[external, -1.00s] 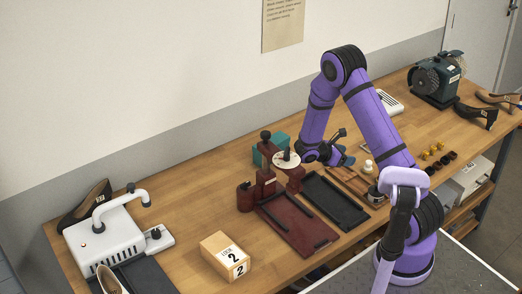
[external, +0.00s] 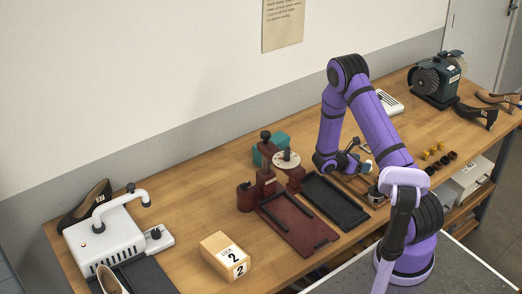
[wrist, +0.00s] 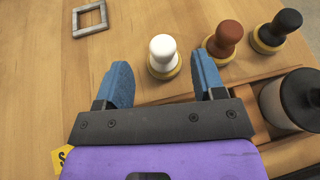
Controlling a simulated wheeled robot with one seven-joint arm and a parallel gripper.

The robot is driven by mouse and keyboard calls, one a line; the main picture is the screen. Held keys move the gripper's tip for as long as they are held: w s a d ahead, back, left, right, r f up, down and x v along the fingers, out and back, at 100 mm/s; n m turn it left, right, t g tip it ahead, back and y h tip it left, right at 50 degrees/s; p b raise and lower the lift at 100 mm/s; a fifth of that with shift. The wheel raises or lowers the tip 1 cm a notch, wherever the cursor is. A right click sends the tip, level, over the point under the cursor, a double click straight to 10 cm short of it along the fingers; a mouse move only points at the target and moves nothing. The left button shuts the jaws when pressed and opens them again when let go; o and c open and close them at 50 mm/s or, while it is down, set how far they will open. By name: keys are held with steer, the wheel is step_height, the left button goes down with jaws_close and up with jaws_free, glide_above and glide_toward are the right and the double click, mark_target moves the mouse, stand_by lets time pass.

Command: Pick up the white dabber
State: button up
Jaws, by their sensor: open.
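The white dabber (wrist: 163,52) has a round white knob on a yellowish base and stands upright on the wooden bench. In the wrist view it sits between and slightly beyond the tips of my gripper (wrist: 161,72), whose blue fingers are spread open with nothing between them gripped. The right finger is close to the red-brown dabber's base. In the external view my gripper (external: 363,152) is low over the bench behind the black tray, and the white dabber is mostly hidden or too small to make out.
A red-brown dabber (wrist: 225,38) and a black dabber (wrist: 277,30) stand to the right. A dark-lidded jar (wrist: 296,98) stands near right, by a wooden rack. A grey square frame (wrist: 90,18) lies far left; bare bench lies left. A black tray (external: 336,203) and red press (external: 290,222) stand nearby.

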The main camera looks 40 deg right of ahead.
steer(key=shift+x, duration=1.4)
steer(key=shift+a, duration=0.1)
steer(key=shift+c, duration=0.2)
steer(key=c, duration=0.9)
